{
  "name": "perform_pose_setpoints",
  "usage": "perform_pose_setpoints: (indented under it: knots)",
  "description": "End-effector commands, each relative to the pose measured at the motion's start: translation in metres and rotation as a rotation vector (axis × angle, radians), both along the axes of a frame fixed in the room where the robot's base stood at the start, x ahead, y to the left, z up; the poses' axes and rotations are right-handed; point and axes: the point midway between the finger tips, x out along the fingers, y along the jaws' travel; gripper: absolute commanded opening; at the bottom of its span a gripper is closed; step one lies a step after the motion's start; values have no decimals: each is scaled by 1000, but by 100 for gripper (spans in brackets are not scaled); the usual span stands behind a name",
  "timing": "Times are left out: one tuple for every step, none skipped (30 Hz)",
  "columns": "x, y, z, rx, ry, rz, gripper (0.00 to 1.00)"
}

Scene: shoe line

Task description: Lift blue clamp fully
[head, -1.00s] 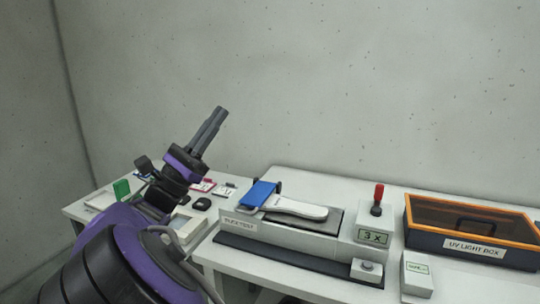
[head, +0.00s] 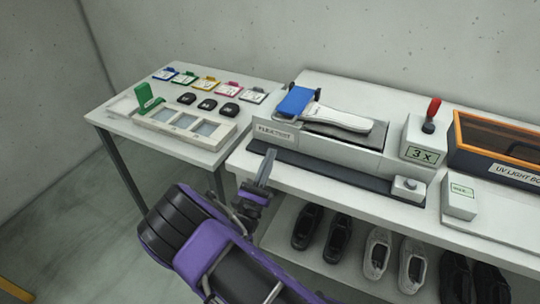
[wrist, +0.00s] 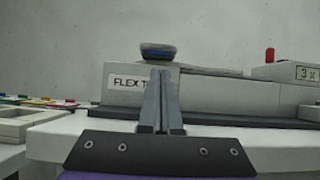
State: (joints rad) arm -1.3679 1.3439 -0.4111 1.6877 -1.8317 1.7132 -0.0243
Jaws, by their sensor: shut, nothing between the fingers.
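The blue clamp (head: 294,101) sits on top of the left end of the flex tester (head: 270,133), over the end of a white shoe-shaped piece (head: 338,117). The clamp looks tilted, its dark bar behind it. In the wrist view the clamp (wrist: 158,52) shows edge-on above the tester's label, straight ahead of the fingers. My gripper (head: 267,165) is in front of and below the clamp, near the table's front edge, apart from it. Its fingers (wrist: 160,72) are shut with nothing between them.
A counter (head: 429,150) reads 3 x, with a red-knobbed lever (head: 432,112) behind. The UV light box (head: 500,150) stands right. Several shoes rest on the shelf below (head: 340,265).

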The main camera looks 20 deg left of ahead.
Motion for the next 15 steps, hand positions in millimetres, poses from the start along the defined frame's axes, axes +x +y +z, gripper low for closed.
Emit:
perform_pose_setpoints:
  knots:
    - [9,-1,7,4,-2,-2,0]
    - [14,-1,11,3,-2,-3,0]
    - [21,-1,15,3,-2,-4,0]
    - [25,-1,18,3,-2,-4,0]
    - [30,-1,20,3,-3,-3,0]
    - [35,-1,24,2,-2,-3,0]
    - [39,-1,26,2,-2,-3,0]
    - [43,-1,28,2,-1,-3,0]
    - [47,-1,31,2,-2,-2,0]
    - [50,-1,33,3,-2,-1,0]
    - [53,-1,35,3,-3,-1,0]
    - [55,-1,36,2,-3,-2,0]
    - [57,-1,37,2,-2,-2,0]
    - [58,-1,38,2,-2,-3,0]
    - [59,-1,39,1,-2,-2,0]
